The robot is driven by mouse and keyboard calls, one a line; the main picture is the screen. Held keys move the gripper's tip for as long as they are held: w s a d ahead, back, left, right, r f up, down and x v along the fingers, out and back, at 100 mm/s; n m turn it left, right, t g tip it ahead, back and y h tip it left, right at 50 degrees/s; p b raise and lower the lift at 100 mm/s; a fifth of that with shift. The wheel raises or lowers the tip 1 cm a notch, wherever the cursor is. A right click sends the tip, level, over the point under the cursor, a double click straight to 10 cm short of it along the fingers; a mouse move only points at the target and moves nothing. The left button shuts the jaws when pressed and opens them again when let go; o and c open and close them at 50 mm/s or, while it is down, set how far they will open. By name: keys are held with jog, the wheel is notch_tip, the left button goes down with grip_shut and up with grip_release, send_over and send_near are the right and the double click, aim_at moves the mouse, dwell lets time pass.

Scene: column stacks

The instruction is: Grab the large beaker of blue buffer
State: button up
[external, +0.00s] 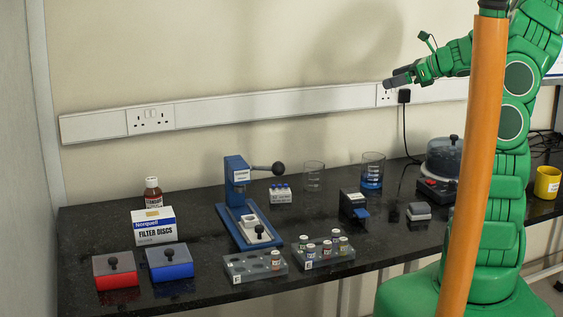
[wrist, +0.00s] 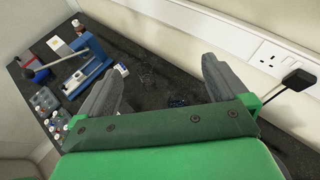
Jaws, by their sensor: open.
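The large beaker of blue buffer (external: 372,172) stands upright toward the back of the black bench, with blue liquid in its lower part. In the wrist view a faint glassy outline with blue (wrist: 178,101) lies between the fingers and looks like this beaker, but it is hard to make out. My gripper (external: 390,82) is raised well above the bench, in front of the wall and higher than the beaker. In the wrist view my gripper (wrist: 160,70) has its two grey fingers wide apart with nothing held between them.
An empty smaller beaker (external: 314,177) stands left of the blue one. A dark small device (external: 353,205) is in front, and a black-lidded round machine (external: 444,158) is to the right. A blue press (external: 243,205) and vial racks (external: 322,252) stand left and in front. A cable hangs behind.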

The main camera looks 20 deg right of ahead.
jog(key=w+d+m+t, duration=0.1)
jog(key=d+m, duration=0.1)
jog(key=d, duration=0.2)
send_near(382, 176)
jog(key=x, duration=0.4)
jog(key=shift+w+a+r, duration=0.15)
jog(key=shift+a+r, duration=0.05)
jog(key=shift+r, duration=0.15)
jog(key=shift+f+x, duration=0.15)
jog(key=shift+x, duration=1.35)
jog(key=shift+f+x, duration=0.2)
jog(key=shift+x, duration=2.05)
jog(key=shift+f+h, duration=0.1)
jog(key=shift+h, duration=0.2)
jog(key=c, duration=1.2)
jog(key=shift+r, duration=0.3)
